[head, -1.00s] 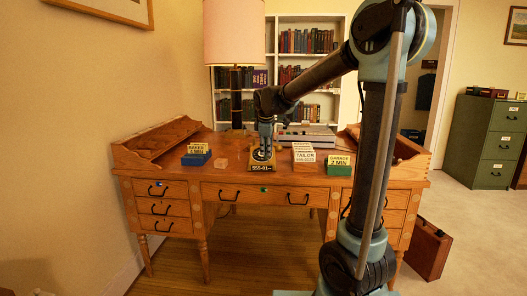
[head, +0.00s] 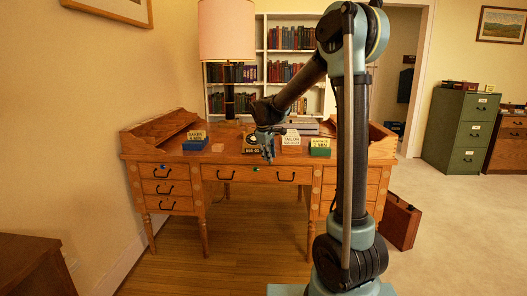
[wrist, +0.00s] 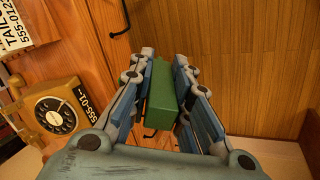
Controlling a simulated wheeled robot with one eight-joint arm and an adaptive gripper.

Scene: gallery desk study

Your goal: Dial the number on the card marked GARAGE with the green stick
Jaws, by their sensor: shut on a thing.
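My gripper (head: 268,158) hangs in front of the desk's front edge in the head view. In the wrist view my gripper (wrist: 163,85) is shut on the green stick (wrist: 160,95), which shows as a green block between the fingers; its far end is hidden. The tan dial phone (wrist: 48,112), labelled "555-01--", lies to the left of the fingers. In the head view the phone (head: 251,143) is partly behind my gripper. The green-based GARAGE card (head: 320,143) stands on the desk's right; its lower line is too small to read now.
A TAILOR card (head: 291,138) stands between phone and GARAGE card. A blue-based card (head: 195,137) and a small wooden block (head: 218,147) are on the left. A lamp (head: 228,60) stands behind. Floor in front of the desk (head: 260,172) is clear.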

